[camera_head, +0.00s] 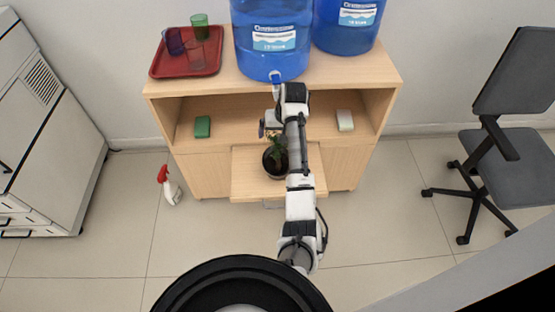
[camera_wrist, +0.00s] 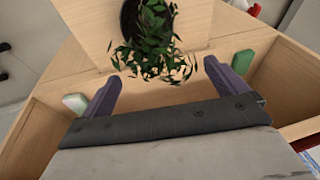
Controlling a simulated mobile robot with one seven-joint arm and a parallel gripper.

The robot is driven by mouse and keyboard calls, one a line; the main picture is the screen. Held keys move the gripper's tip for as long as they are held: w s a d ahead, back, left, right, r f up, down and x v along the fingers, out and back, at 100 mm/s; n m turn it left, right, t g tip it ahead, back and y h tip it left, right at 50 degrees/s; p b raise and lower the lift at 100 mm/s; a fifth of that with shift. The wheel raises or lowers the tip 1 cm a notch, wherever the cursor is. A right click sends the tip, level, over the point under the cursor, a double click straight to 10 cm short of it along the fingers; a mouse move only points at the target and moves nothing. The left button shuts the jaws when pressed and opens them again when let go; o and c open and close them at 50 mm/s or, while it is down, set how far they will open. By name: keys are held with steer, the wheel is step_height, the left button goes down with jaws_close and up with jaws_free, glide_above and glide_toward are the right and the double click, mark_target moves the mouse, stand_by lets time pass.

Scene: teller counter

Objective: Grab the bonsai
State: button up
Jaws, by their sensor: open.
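The bonsai (camera_head: 276,154) is a small green plant in a dark round pot, standing on a pulled-out wooden board of the cabinet. In the wrist view its leaves (camera_wrist: 150,42) spread from the black pot (camera_wrist: 131,22), just beyond the fingertips. My gripper (camera_wrist: 162,76) is open, with its two purple fingers apart and nothing between them. In the head view my gripper (camera_head: 268,127) is at the cabinet opening, just behind the plant as seen from my body. My arm partly covers the plant's right side.
The wooden cabinet (camera_head: 160,110) carries a red tray (camera_head: 185,66) with cups and two blue water jugs (camera_head: 272,52). A green item (camera_head: 203,127) and a white-topped item (camera_head: 345,120) lie on its inner shelf. A spray bottle (camera_head: 169,186) stands on the floor left; a chair (camera_head: 510,160) is right.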

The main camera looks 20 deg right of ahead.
steer(key=shift+p+x, duration=0.85)
steer(key=shift+x, duration=2.15)
steer(key=shift+d, duration=0.15)
steer(key=shift+c, duration=0.5)
steer(key=c, duration=1.9)
steer(key=shift+w+r, duration=0.1)
steer(key=shift+c, duration=0.4)
steer(key=shift+r, duration=0.1)
